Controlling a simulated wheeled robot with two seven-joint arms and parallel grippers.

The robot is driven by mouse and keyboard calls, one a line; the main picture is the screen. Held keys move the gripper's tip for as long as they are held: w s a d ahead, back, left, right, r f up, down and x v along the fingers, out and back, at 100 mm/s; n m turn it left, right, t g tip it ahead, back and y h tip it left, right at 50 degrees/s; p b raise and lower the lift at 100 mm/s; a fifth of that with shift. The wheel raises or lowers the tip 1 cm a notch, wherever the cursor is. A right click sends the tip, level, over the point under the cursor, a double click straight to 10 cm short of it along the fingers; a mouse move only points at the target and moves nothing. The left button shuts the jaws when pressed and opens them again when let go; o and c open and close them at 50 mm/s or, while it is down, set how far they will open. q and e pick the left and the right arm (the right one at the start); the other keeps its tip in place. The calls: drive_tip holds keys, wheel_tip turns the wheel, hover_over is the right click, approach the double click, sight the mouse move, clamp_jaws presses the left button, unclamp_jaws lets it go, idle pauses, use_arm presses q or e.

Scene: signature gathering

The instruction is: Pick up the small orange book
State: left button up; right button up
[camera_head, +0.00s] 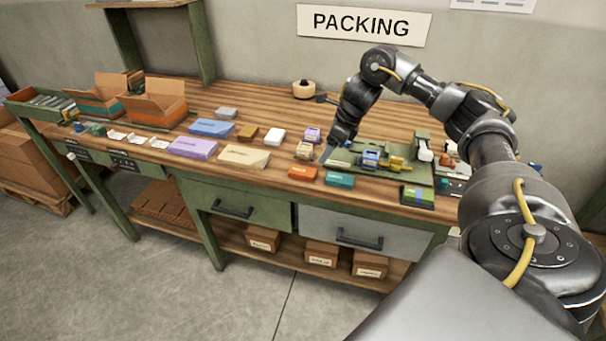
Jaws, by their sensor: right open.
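A small orange book (302,173) lies flat near the front edge of the workbench, just left of a small teal book or box. My right gripper (325,155) reaches down from above, slightly behind and to the right of the orange book. It is open and appears apart from the book, with nothing visible between its fingers. The fingers are small and dark here, so their exact height above the bench is hard to tell. My left gripper is not in view.
A teal item (339,179) lies close beside the orange book. A beige item (305,150) stands behind it. A green tray (408,176) with small parts is to the right. Purple (194,147) and tan (243,157) boxes lie to the left. Bare wood shows behind.

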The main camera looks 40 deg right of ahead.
hover_over(311, 172)
drive_tip(key=s+d, duration=0.1)
drive_tip(key=s, duration=0.1)
drive_tip(key=f, duration=0.5)
drive_tip(key=shift+s+d+f, duration=0.1)
drive_tip(key=shift+s+d, duration=0.05)
drive_tip(key=shift+s, duration=0.05)
drive_tip(key=shift+f, duration=0.1)
drive_tip(key=p+x, duration=0.1)
drive_tip(key=x, duration=0.3)
drive_tip(key=shift+w+f+p, duration=0.2)
drive_tip(key=shift+p, duration=0.1)
drive_tip(key=shift+f, duration=0.25)
drive_tip(key=shift+c, duration=0.5)
drive_tip(key=c, duration=1)
